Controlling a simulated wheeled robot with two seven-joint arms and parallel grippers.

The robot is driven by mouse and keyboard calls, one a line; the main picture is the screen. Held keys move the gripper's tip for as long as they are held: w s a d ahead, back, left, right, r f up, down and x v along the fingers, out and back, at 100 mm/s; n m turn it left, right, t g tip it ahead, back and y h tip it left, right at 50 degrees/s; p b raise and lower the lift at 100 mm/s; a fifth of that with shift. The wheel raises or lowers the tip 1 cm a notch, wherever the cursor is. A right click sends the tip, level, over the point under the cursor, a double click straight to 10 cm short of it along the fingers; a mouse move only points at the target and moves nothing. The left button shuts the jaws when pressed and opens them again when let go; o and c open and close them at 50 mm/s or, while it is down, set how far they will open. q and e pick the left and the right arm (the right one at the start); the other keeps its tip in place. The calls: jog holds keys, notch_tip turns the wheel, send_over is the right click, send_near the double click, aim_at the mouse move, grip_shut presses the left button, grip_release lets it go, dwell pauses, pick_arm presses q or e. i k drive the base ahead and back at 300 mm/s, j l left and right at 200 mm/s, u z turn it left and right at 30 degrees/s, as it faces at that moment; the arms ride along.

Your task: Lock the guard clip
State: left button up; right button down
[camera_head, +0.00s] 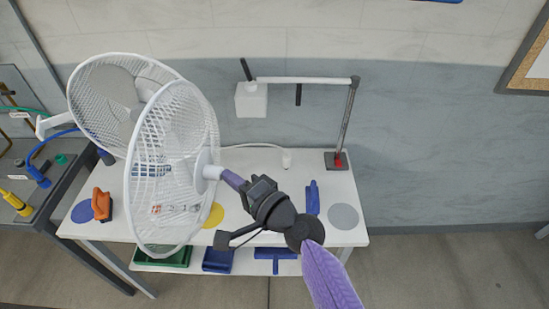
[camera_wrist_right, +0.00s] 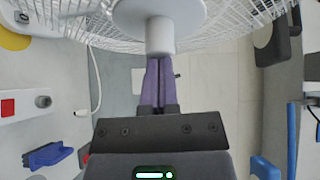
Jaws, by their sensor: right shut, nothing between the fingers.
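A white fan with wire guards stands at the left of the white table. Its rear guard (camera_head: 98,70) is at the back left and its front guard (camera_head: 135,215) faces right; they overlap in the head view, so I cannot tell how they meet. A white hub knob (camera_head: 206,171) sticks out of the front guard and also shows in the wrist view (camera_wrist_right: 160,36). My right gripper (camera_head: 226,176) is shut and empty, its purple fingertips (camera_wrist_right: 159,62) right at the knob's end, apparently touching it. I cannot make out the guard clip. My left gripper is not in view.
On the table (camera_head: 270,165) are an orange block (camera_head: 102,205), a blue handled tool (camera_head: 313,197), a grey disc (camera_head: 343,216) and a lamp-like stand (camera_head: 346,120). Trays sit on the lower shelf. A dark bench with cables (camera_head: 30,165) adjoins at left.

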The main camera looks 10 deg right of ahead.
aim_at(42, 125)
jog(key=j+z, duration=0.4)
jog(key=j, duration=0.25)
jog(key=j+z, duration=0.4)
jog(key=j, duration=0.25)
jog(key=k+j+z, duration=0.15)
jog(key=j+z, duration=0.2)
jog(key=j, duration=0.3)
jog(key=j+z, duration=0.25)
jog(key=j, duration=0.3)
jog(key=j+z, duration=0.3)
jog(key=j, duration=0.2)
